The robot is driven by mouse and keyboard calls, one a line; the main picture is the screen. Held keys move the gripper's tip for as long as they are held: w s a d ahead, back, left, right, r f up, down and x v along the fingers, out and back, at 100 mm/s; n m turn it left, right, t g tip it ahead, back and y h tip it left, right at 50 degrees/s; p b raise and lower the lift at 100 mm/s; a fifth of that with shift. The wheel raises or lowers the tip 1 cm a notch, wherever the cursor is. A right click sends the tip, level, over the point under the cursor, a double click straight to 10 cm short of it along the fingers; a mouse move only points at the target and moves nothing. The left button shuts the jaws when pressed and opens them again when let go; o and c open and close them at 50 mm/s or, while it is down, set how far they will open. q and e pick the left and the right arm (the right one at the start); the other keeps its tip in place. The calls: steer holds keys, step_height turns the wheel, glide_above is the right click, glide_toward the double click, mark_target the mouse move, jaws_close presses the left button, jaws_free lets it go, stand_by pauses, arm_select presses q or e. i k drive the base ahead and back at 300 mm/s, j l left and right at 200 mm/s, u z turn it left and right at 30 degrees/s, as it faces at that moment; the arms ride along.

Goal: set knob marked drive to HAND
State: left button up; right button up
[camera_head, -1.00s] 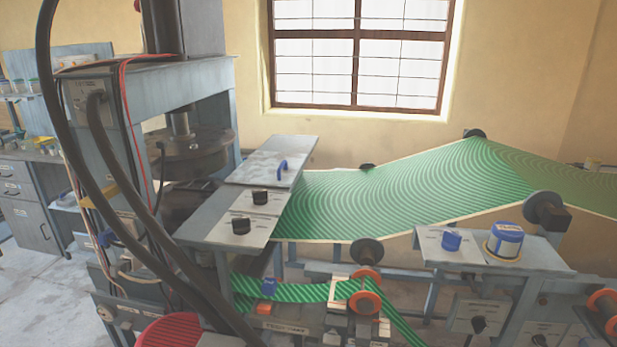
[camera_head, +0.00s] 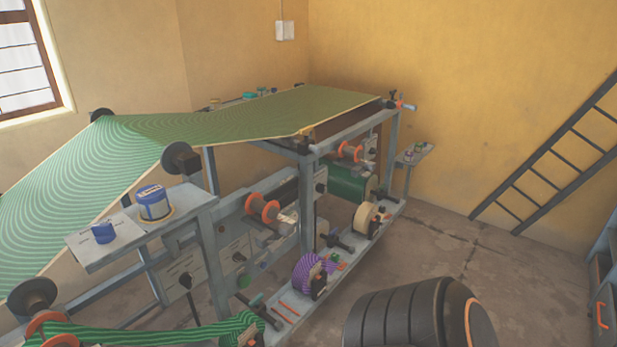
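No knob with a readable "drive" mark shows. A blue knob (camera_head: 104,232) stands on a grey sloping panel (camera_head: 85,247) at the left, beside a blue and white tin (camera_head: 154,203); the lettering in front of the knob is too small to read. Below, a pale box on the frame carries a black knob (camera_head: 186,281), and another black knob (camera_head: 239,257) sits to its right on a second box. Their marks cannot be read. Neither of my grippers is in view.
A green striped web (camera_head: 75,195) runs over rollers to the frame's far end (camera_head: 392,140). Orange-flanged spools (camera_head: 263,208) and a purple striped roll (camera_head: 308,272) sit along the frame. A dark ladder (camera_head: 545,160) leans at the right. Concrete floor (camera_head: 440,240) is open right of the frame.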

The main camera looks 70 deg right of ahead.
mark_target(237, 257)
steer(key=z, duration=1.8)
steer(key=i+u, duration=0.25)
steer(key=u, duration=0.15)
steer(key=i+u, duration=0.25)
steer(key=u, duration=0.15)
steer(key=i+l+u, duration=0.2)
steer(key=u, duration=0.2)
